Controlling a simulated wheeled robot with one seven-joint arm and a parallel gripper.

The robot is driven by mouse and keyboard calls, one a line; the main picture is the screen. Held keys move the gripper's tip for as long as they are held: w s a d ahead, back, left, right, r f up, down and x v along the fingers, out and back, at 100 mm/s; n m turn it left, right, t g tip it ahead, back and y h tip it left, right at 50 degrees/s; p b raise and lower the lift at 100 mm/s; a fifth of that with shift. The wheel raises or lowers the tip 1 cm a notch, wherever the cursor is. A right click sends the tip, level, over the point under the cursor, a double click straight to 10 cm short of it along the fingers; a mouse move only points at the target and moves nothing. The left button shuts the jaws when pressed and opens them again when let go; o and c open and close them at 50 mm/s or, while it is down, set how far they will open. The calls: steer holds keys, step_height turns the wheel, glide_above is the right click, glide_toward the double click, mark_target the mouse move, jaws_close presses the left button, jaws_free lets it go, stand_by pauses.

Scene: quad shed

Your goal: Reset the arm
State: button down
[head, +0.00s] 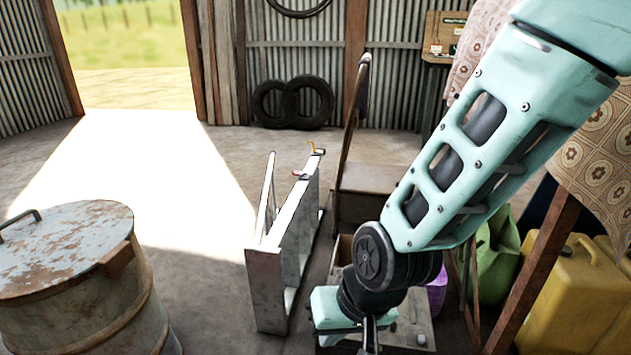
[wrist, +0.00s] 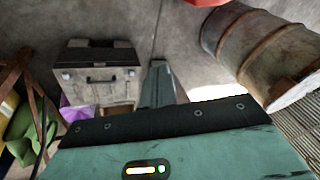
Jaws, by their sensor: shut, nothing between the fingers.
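My arm, teal with black joints, comes in from the upper right in the head view and bends at a black joint low in the middle. My gripper (head: 370,338) hangs below that joint at the bottom edge, partly cut off by the frame. It is shut and holds nothing that I can see. In the wrist view a teal part of mine with a black edge fills the bottom, and the fingertips cannot be made out.
A rusty drum (head: 75,285) stands at left, a grey metal stand (head: 268,290) just left of my gripper. A box (wrist: 98,75) lies below the arm. A yellow jerrycan (head: 580,295) and cloth-draped table (head: 605,150) are at right.

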steer(key=s+d+r+n+g+h+p, duration=0.1)
steer(key=s+d+r+n+g+h, duration=0.3)
steer(key=s+d+r, duration=0.75)
step_height(320, 180, up, 30)
steer(key=n+t+y+p, duration=0.1)
steer(key=p, duration=3)
steer(key=shift+s+r+t+p, duration=0.2)
steer(key=shift+t+p, duration=0.1)
steer(key=shift+t, duration=0.1)
steer(key=shift+d+f, duration=0.1)
